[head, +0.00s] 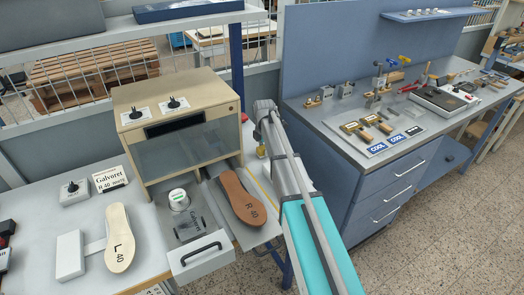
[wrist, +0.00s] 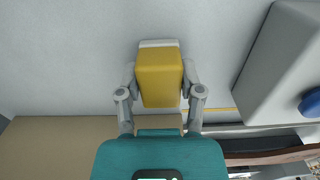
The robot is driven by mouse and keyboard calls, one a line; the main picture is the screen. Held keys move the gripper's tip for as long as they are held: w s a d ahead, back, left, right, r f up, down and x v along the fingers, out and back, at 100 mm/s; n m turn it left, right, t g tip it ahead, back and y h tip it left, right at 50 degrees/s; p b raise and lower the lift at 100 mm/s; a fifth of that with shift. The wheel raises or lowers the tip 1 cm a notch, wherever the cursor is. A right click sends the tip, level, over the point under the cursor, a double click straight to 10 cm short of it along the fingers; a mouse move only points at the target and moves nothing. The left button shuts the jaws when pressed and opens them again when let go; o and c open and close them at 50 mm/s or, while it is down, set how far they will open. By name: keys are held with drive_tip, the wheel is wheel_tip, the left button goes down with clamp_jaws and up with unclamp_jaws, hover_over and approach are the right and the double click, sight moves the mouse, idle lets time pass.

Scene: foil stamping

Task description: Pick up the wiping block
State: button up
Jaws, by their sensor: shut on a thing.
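The wiping block (wrist: 159,82) is a yellow block with a pale strip along its far edge in the wrist view. My gripper (wrist: 160,75) is shut on it, with one grey finger against each side. In the head view a small part of the yellow block (head: 262,151) shows below my gripper, just right of the beige cabinet, over the light bench top. My arm covers much of that spot. I cannot tell whether the block touches the bench or hangs just above it.
The beige cabinet (head: 165,90) stands close left of my gripper. A brown sole marked R 40 (head: 243,198) lies in front of the cabinet, and a cream sole marked L 40 (head: 119,240) lies farther left. A blue workbench (head: 350,165) with tools stands at right.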

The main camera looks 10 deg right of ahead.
drive_tip(key=shift+r, duration=0.2)
wheel_tip(320, 180, up, 2)
drive_tip(key=shift+r+p, duration=0.1)
drive_tip(key=shift+p, duration=1.1)
drive_tip(key=s+a+r+p, duration=0.4)
drive_tip(key=s+r+p, duration=0.6)
drive_tip(key=s, duration=0.3)
drive_tip(key=shift+a+r, duration=0.2)
drive_tip(key=shift+a, duration=0.2)
drive_tip(key=o, duration=0.5)
drive_tip(key=c, duration=0.5)
